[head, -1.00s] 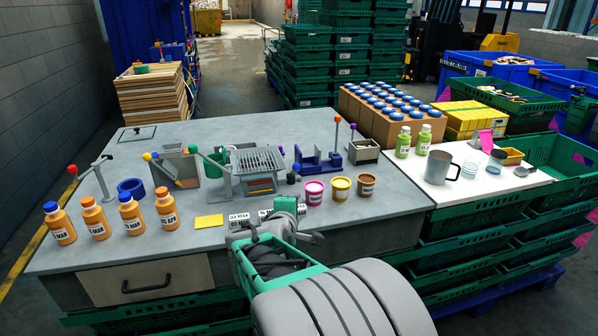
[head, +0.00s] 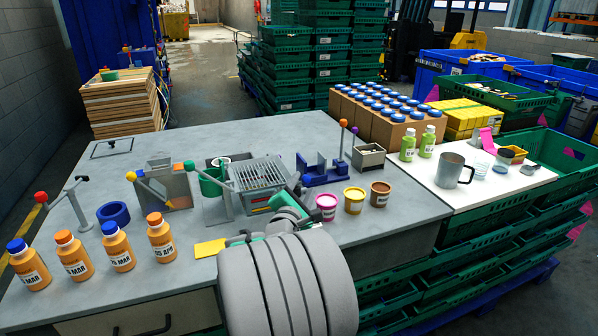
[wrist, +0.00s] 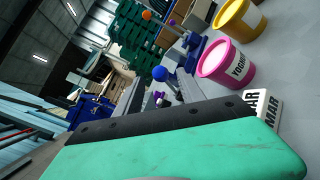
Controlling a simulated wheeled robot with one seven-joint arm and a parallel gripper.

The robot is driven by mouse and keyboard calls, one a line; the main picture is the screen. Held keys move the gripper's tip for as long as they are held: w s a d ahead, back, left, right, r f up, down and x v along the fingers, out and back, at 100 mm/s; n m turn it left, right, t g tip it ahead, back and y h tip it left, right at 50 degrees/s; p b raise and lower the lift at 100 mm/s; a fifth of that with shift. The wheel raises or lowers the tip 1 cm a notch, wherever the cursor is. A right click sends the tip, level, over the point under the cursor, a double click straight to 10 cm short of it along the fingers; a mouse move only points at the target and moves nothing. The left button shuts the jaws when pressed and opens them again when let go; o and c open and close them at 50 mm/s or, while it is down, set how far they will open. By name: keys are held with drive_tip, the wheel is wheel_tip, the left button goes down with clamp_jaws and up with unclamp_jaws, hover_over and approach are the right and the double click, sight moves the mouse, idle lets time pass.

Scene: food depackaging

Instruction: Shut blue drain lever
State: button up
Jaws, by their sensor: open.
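The blue-knobbed lever shows in the wrist view as a round blue ball (wrist: 160,73) on a short dark stem, beyond my gripper's finger. In the head view my arm covers most of its place beside the grey drain box (head: 262,180), which has a slatted rack on top. My gripper (head: 284,214) is just in front of that box, low over the table.
Pink (head: 326,207), yellow (head: 354,201) and brown (head: 380,194) tubs stand right of my gripper. A yellow card (head: 209,248) lies to its left. Several orange bottles (head: 118,247) and a red-knobbed lever (head: 41,197) stand at the left.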

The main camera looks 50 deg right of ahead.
drive_tip(key=x, duration=0.7)
drive_tip(key=shift+p, duration=0.3)
drive_tip(key=shift+d, duration=0.1)
drive_tip(key=shift+c, duration=0.6)
clamp_jaws()
